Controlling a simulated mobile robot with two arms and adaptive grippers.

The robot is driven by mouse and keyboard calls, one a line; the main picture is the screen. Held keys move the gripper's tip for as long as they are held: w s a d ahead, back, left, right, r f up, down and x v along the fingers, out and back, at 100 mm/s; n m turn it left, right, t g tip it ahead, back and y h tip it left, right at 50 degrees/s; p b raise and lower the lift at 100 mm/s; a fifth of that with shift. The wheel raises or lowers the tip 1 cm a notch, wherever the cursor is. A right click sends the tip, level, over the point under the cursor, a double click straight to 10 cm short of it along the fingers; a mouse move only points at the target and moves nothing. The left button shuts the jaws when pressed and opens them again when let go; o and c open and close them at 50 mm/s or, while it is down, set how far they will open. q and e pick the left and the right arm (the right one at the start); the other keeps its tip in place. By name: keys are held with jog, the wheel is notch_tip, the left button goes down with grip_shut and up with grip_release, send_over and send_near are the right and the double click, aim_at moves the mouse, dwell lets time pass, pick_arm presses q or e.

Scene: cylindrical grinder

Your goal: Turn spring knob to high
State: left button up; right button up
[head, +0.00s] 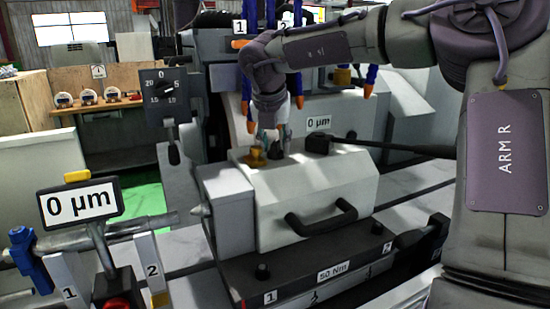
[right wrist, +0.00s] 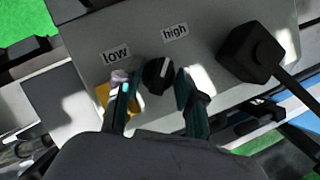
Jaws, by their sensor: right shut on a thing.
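The spring knob (right wrist: 158,76) is a round black knob with a white pointer line, on the grey top of a housing. In the right wrist view its line points up and slightly right, toward the "high" label (right wrist: 174,32) more than the "low" label (right wrist: 116,56). My right gripper (right wrist: 158,92) has its two greenish fingers on either side of the knob and is shut on it. In the head view my right gripper (head: 283,133) reaches down to the top of the light-grey housing (head: 300,190). My left gripper is not in view.
A black block with a cable (right wrist: 250,53) sits right of the knob. A brass-coloured part (head: 256,157) is just left of my right gripper in the head view. Blue coolant hoses (head: 371,78) hang behind. A black handle (head: 320,220) is on the housing front.

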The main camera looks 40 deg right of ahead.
jog(key=shift+f+m, duration=0.2)
jog(key=shift+m, duration=0.3)
jog(key=shift+m+g, duration=0.3)
jog(key=shift+g, duration=0.1)
jog(key=o, duration=0.6)
jog(key=shift+w, duration=0.1)
jog(key=shift+r, duration=0.1)
jog(key=shift+p+v, duration=1.8)
jog(key=shift+v, duration=1.75)
